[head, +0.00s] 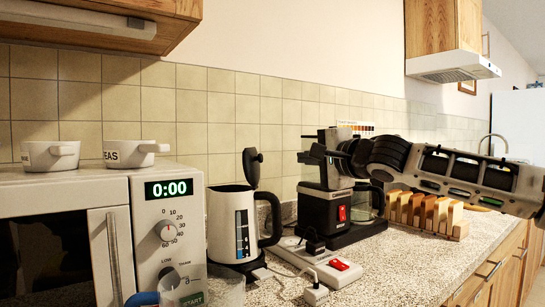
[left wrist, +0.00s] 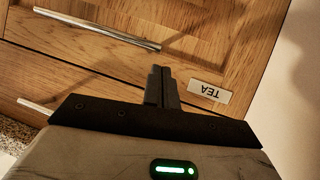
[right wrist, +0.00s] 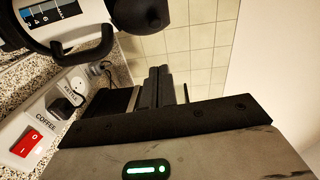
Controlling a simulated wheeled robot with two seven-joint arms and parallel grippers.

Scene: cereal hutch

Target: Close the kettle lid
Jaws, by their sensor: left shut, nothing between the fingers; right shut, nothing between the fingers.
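The white kettle (head: 231,225) stands upright on the counter, right of the microwave. Its black lid (head: 251,166) is raised, standing up at the kettle's top. My right gripper (head: 311,157) is shut and empty, to the right of the lid and apart from it, in front of the coffee maker. My left gripper (left wrist: 162,72) is shut and empty in front of wooden cabinet fronts, outside the head view.
The microwave (head: 168,230) stands left of the kettle, with two white cups (head: 50,155) on top. The coffee maker (head: 325,215) is behind my right gripper. A power strip (head: 330,265) with plugs and cables lies in front. A toast rack (head: 428,213) stands farther right.

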